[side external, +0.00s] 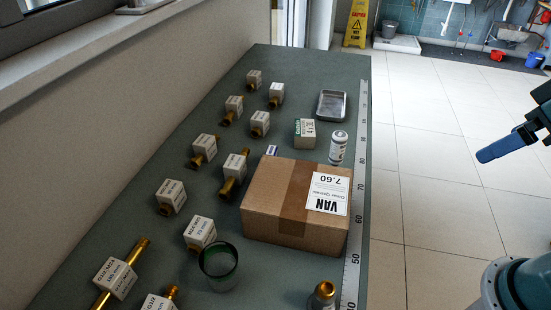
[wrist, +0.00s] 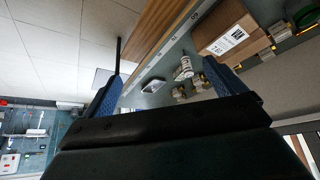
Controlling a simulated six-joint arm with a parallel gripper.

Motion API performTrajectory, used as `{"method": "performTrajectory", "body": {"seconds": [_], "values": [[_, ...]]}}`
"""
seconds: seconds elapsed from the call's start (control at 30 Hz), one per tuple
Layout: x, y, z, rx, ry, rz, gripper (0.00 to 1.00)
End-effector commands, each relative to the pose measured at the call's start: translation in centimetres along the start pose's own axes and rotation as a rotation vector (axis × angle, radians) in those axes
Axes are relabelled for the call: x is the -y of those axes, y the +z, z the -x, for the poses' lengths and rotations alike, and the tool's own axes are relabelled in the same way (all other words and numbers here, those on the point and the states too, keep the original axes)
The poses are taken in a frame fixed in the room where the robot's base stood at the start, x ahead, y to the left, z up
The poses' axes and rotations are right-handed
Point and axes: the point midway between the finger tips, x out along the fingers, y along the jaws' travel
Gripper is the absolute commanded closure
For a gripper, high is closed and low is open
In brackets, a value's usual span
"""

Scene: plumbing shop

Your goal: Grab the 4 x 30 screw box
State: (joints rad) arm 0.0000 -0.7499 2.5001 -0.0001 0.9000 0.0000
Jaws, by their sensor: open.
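My gripper (side external: 503,147) is at the right of the side view, over the floor side and well apart from the box; one blue finger shows. In the wrist view my gripper (wrist: 168,74) has its blue fingers wide apart with nothing between them. The bench shows small and tilted beyond them; I cannot surely pick out the screw box there.
A white can (side external: 338,147) stands close to the screw box's right. A metal tray (side external: 332,105) lies behind it. A large carton (side external: 295,202) stands in front. Several labelled brass fittings (side external: 260,123) lie left. A ruler (side external: 357,190) runs along the right bench edge.

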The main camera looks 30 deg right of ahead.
Motion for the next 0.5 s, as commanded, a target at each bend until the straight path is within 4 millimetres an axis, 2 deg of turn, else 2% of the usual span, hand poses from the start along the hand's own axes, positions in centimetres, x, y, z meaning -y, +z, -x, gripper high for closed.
{"method": "performTrajectory", "body": {"seconds": [0.33, 0.5], "values": [[0.0, -0.3, 0.0, 0.001, -0.001, 0.005, 0.0], [0.2, -1.7, 0.0, 0.01, -0.01, 0.034, 0.0]]}}
